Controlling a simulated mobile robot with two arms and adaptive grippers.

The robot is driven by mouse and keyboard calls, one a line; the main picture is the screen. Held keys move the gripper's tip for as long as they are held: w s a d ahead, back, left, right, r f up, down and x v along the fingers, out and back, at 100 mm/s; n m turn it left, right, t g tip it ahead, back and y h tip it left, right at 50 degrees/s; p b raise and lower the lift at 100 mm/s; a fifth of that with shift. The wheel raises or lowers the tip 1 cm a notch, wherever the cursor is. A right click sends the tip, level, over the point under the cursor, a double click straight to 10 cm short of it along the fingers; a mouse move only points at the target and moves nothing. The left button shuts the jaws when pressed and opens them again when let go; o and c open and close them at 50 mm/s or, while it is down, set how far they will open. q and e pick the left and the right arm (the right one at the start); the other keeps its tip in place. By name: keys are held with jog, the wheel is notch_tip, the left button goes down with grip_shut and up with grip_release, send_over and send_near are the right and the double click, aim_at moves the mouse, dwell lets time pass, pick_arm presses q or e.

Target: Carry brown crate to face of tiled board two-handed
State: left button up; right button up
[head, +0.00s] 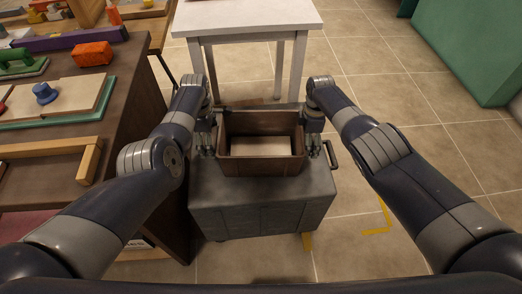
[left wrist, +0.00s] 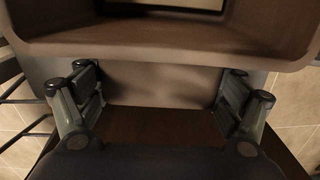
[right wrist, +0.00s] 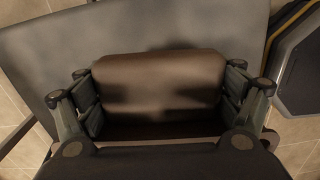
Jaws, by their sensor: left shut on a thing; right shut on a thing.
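The brown crate (head: 262,167) is open-topped and upright in the middle of the head view, with a pale flat thing (head: 260,145) inside. My left gripper (head: 209,135) is shut on its left side and my right gripper (head: 315,135) is shut on its right side. The crate's rim and wall (left wrist: 160,38) fill the top of the left wrist view. In the right wrist view a brown part of the crate (right wrist: 160,85) lies between the fingers. I cannot tell whether the crate's bottom touches the grey box below. I cannot make out the tiled board.
The grey box (head: 262,212) with a dark handle is right under the crate. A white table (head: 248,18) stands behind it. A dark workbench (head: 125,135) with boards and tools is close on the left. A green block (head: 470,50) stands far right.

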pick_arm(q)
jog(key=shift+w+r, duration=0.1)
jog(key=shift+r, duration=0.15)
pick_arm(e)
jog(key=shift+w+r, duration=0.1)
jog(key=shift+r, duration=0.2)
